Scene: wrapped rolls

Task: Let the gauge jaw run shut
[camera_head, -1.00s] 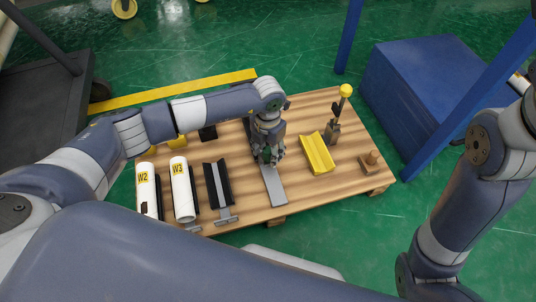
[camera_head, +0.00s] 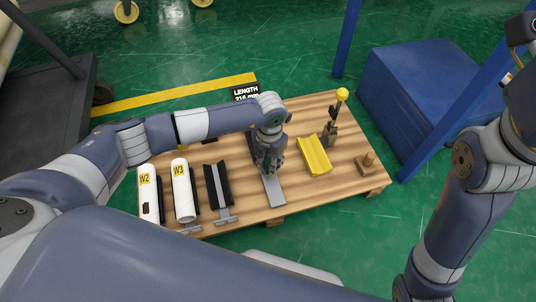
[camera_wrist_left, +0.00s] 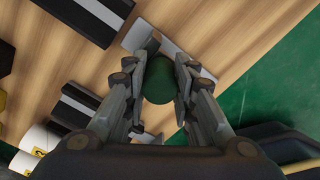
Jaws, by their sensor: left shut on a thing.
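The gauge shows in the head view as a flat grey rail (camera_head: 273,190) on the wooden pallet. A black sign (camera_head: 245,92) with white letters reads LENGTH and a figure in mm, seemingly 216, behind my left forearm. My left gripper (camera_head: 269,166) points down over the rail. In the left wrist view its fingers (camera_wrist_left: 160,85) are shut on a dark green round knob (camera_wrist_left: 159,78), one finger on each side. A pale grey plate (camera_wrist_left: 150,40) lies under it. The gauge jaw itself is mostly hidden by the gripper. My right gripper is outside the view.
White rolls labelled W2 (camera_head: 149,190) and W3 (camera_head: 183,190) lie left on the pallet (camera_head: 308,112), beside a black cradle (camera_head: 217,187). A blue box (camera_head: 412,85) stands beyond.

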